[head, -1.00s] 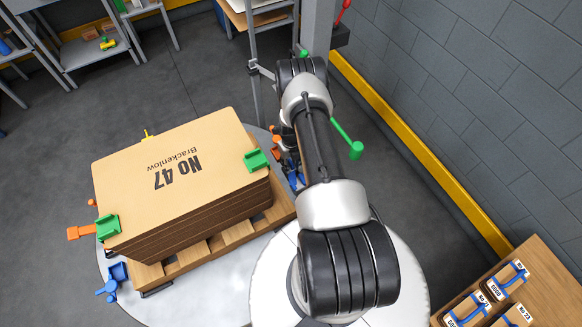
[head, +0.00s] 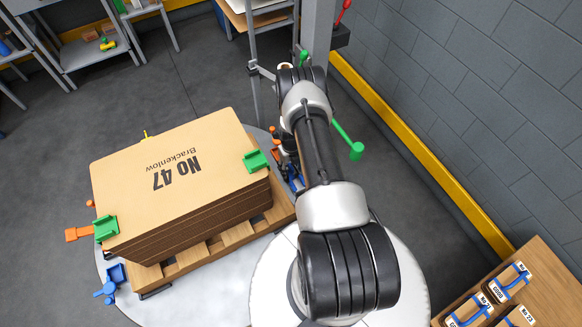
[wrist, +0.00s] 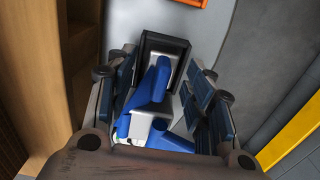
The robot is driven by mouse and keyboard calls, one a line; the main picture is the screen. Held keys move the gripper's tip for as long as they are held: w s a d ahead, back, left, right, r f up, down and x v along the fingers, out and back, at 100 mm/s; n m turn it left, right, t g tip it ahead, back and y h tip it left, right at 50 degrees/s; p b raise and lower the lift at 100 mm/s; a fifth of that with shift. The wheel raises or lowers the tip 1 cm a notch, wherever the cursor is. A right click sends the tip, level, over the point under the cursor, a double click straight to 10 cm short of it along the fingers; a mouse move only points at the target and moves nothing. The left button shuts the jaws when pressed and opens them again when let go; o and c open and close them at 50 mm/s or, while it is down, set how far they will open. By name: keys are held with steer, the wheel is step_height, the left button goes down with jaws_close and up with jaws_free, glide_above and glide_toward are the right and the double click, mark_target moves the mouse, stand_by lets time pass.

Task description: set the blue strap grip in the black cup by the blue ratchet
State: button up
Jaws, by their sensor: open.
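My gripper (wrist: 167,103) is open in the wrist view, with its dark blue finger pads on both sides of a blue strap grip (wrist: 158,80). The strap grip stands between the pads and I see no clear contact. A black cup (wrist: 182,43), square and open, is just beyond it. The grip's upper end overlaps the cup's opening; I cannot tell how deeply it sits inside. Blue parts of what looks like the blue ratchet (wrist: 172,141) lie nearer the palm, partly hidden. In the head view, blue parts (head: 296,180) show beside my arm, which hides most of this spot.
A pallet (head: 225,238) bears stacked cardboard sheets (head: 180,170) with green corner pieces, left of my arm. Another blue ratchet-like piece (head: 112,282) is at the front left. A wooden side (wrist: 38,70) rises close left of my gripper. A table (head: 540,262) stands lower right.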

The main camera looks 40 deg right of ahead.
steer(key=shift+r, duration=0.15)
steer(key=w+a+r+n+p, duration=0.1)
steer(key=w+r+n, duration=0.15)
steer(key=r, duration=0.75)
steer(key=w+a+r+n+p, duration=0.1)
steer(key=a+r+n+p, duration=0.15)
steer(key=r, duration=0.75)
steer(key=w+r+n+p, duration=0.1)
steer(key=w+r+n, duration=0.15)
steer(key=r, duration=0.75)
steer(key=s+a+r+n+t, duration=0.1)
steer(key=a+r+n, duration=0.3)
steer(key=r, duration=0.4)
steer(key=s+a+r+n+t, duration=0.1)
steer(key=a+r+n, duration=0.35)
steer(key=r, duration=0.45)
steer(key=s+a+r+n+t, duration=0.1)
steer(key=s+a+r+n, duration=0.8)
steer(key=s+r+n, duration=0.3)
steer(key=s+a+r+n, duration=0.2)
steer(key=s+a+n, duration=0.1)
steer(key=s+n, duration=0.2)
steer(key=s+a+r+n+t, duration=0.1)
steer(key=s+a+r+n, duration=0.1)
steer(key=s+n, duration=0.3)
steer(key=shift+s+a+n+t, duration=0.3)
steer(key=shift+s+a, duration=0.15)
steer(key=shift+s, duration=0.65)
